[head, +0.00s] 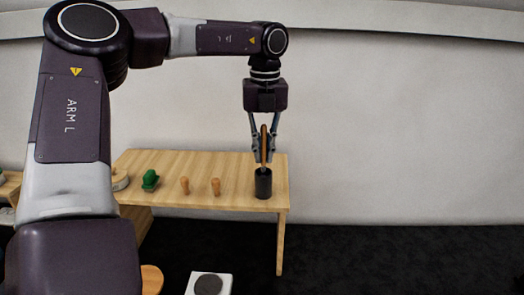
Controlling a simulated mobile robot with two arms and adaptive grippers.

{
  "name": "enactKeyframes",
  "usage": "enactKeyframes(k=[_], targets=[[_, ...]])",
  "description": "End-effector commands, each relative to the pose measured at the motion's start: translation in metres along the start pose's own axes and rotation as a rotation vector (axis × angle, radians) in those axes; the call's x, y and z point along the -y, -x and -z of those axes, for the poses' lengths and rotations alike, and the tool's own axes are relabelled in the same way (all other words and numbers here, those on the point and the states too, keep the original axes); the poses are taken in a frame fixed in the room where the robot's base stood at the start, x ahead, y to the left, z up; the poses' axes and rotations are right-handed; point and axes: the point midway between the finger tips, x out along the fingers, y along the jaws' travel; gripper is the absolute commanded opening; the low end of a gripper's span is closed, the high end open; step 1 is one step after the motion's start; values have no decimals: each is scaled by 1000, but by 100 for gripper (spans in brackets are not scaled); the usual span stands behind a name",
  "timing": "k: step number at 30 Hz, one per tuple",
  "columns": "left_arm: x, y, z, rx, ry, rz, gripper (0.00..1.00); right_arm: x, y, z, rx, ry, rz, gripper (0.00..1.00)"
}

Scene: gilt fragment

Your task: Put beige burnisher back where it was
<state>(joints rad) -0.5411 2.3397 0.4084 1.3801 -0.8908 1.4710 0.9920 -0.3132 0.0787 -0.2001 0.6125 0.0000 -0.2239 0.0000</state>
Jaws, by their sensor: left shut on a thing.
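My left gripper (263,150) hangs pointing down over the right end of the wooden table. It is shut on a slim upright tan-brown tool, the burnisher (264,140). A black cylindrical cup (263,184) stands on the table directly below. The burnisher's lower end is at the cup's mouth; I cannot tell whether it is inside the cup or just above it. My right gripper is not in view.
The wooden table (240,199) also bears two small tan wooden pieces (215,186) and a green object (150,180) left of the cup. A white block with a dark disc (209,284) and a round wooden top (151,279) are lower in front. A pale wall stands behind.

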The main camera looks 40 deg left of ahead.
Motion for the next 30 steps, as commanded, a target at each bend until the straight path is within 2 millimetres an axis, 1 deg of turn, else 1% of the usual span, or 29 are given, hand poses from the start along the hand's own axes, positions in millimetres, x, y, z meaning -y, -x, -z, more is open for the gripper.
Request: enactKeyframes(k=[1, 5, 10, 15, 17, 20, 25, 30], targets=[[0, 0, 0, 1, 0, 0, 14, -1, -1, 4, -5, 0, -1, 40], [0, 0, 0, 2, 1, 0, 28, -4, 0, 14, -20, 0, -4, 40], [0, 1, -1, 2, 1, 0, 29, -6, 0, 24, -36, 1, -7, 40], [0, 4, -1, 3, 1, 0, 29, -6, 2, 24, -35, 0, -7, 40], [0, 7, -2, 6, 2, 1, 29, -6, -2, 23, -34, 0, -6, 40], [0, 21, -2, 9, 2, 1, 29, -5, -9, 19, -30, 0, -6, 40], [1, 59, -2, 10, 3, 1, 29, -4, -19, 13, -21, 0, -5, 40], [1, 94, -1, 7, 2, 1, 29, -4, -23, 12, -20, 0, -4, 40]])
